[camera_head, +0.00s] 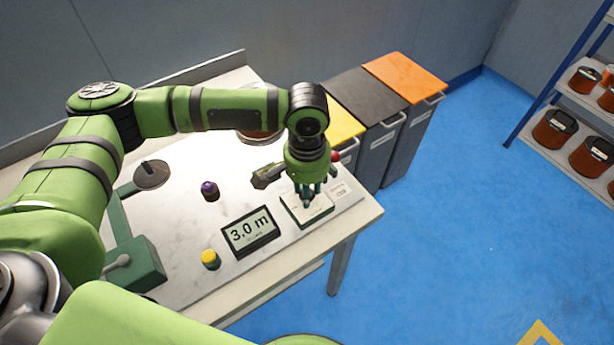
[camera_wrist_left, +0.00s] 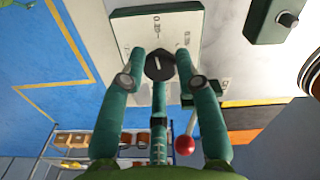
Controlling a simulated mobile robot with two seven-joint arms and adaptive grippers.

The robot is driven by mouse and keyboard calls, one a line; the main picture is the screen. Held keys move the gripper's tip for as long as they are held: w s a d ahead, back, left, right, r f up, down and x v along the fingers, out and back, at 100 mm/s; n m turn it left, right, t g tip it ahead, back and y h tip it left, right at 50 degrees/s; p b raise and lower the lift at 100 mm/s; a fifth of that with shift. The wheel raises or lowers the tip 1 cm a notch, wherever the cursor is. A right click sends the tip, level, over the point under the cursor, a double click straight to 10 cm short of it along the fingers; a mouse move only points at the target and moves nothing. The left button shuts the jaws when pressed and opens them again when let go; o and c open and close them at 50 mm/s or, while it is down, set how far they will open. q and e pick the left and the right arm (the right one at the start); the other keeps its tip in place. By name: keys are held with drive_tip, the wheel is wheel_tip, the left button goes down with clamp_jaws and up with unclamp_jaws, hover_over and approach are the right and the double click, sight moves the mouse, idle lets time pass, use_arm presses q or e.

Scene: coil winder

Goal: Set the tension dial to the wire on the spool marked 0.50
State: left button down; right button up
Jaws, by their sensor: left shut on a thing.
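The tension dial (camera_wrist_left: 154,60) is a round black knob with a light pointer line, on a white-faced plate (camera_wrist_left: 125,32) in the left wrist view. The plate also shows in the head view (camera_head: 293,210) near the table's right end. My left gripper (camera_head: 307,202) points down at it, and its fingers (camera_wrist_left: 161,58) are shut on the dial from both sides. A spool (camera_head: 258,138) stands behind my left arm, partly hidden; no 0.50 mark is legible. My right gripper is out of view.
A display (camera_head: 250,231) reads 3.0 m. A yellow button (camera_head: 210,259), a purple-topped knob (camera_head: 209,190) and a red ball knob (camera_wrist_left: 184,145) are nearby. Bins (camera_head: 405,78) stand behind the table. A rack (camera_head: 560,95) with several copper spools is at right.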

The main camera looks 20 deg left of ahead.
use_arm(q)
drive_tip(key=m+p, duration=0.2)
drive_tip(key=p, duration=0.1)
drive_tip(key=m+p, duration=0.3)
drive_tip(key=shift+s+r+m, duration=0.1)
drive_tip(key=shift+r+m, duration=0.1)
drive_tip(key=shift+m, duration=0.1)
drive_tip(key=m+p, duration=0.2)
drive_tip(key=shift+m+p, duration=0.35)
drive_tip(key=shift+m, duration=0.05)
drive_tip(key=m+p, duration=0.1)
drive_tip(key=m, duration=0.1)
drive_tip(key=shift+f+m+p, duration=0.1)
drive_tip(key=shift+m+p, duration=0.2)
drive_tip(key=shift+p, duration=0.1)
drive_tip(key=m+p, duration=0.1)
drive_tip(key=m, duration=0.2)
drive_tip(key=shift+m+p, duration=0.3)
drive_tip(key=m+p, duration=0.1)
drive_tip(key=m, duration=0.2)
drive_tip(key=shift+f+m, duration=0.1)
drive_tip(key=shift+m, duration=0.3)
drive_tip(key=m, duration=0.3)
drive_tip(key=shift+m+p, duration=0.3)
drive_tip(key=shift+m, duration=1.6)
